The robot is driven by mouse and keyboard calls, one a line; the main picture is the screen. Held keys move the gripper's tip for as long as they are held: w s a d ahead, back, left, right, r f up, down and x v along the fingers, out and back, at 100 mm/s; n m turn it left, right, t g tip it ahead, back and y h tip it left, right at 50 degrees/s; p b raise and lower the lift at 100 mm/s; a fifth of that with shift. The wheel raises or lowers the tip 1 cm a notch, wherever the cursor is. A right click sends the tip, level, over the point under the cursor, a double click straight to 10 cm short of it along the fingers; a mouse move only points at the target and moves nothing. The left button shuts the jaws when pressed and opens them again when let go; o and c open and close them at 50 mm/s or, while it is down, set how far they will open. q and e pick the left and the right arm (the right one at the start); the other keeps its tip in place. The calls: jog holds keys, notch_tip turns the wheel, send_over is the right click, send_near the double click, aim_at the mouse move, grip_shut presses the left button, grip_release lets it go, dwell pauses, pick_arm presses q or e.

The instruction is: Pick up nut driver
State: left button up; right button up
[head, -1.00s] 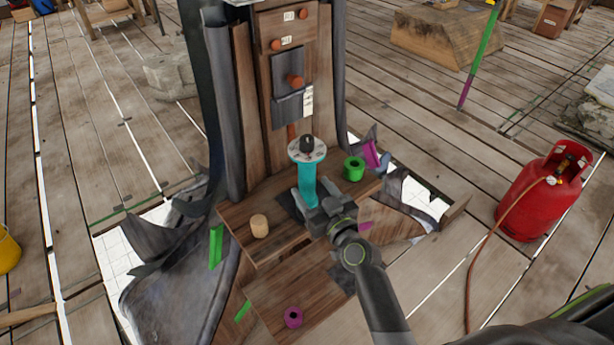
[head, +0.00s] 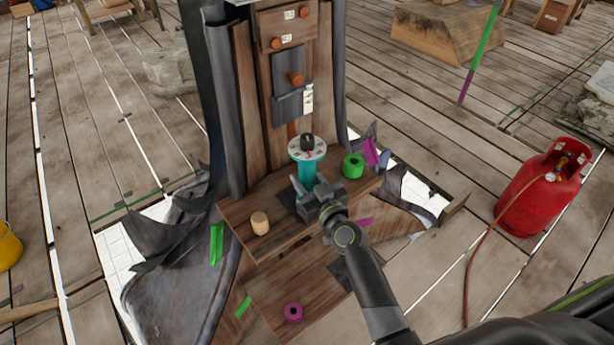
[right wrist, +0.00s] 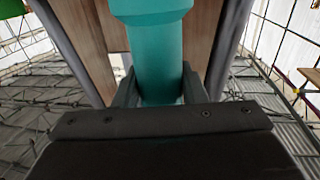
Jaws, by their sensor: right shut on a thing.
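The nut driver appears to be the teal upright tool (head: 307,172) with a white disc and black knob on top. It stands upright over the wooden ledge (head: 270,240). My right gripper (head: 311,191) is shut around its lower teal shaft. In the right wrist view the teal shaft (right wrist: 157,60) sits between the two dark fingers. The gripper hides the tool's lower end, so I cannot tell whether it touches the ledge. My left gripper is not in view.
A green spool-shaped piece (head: 353,166) sits right of the tool, a tan wooden cylinder (head: 260,223) to its left. A purple ring (head: 293,313) lies lower down. The wooden panel (head: 290,75) rises behind. A red gas cylinder (head: 540,190) stands at right.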

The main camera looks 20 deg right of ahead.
aim_at(307, 148)
jog(key=shift+w+r, duration=0.1)
jog(key=shift+r, duration=0.1)
notch_tip(307, 148, up, 8)
jog(key=p, duration=0.5)
jog(key=shift+r, duration=0.95)
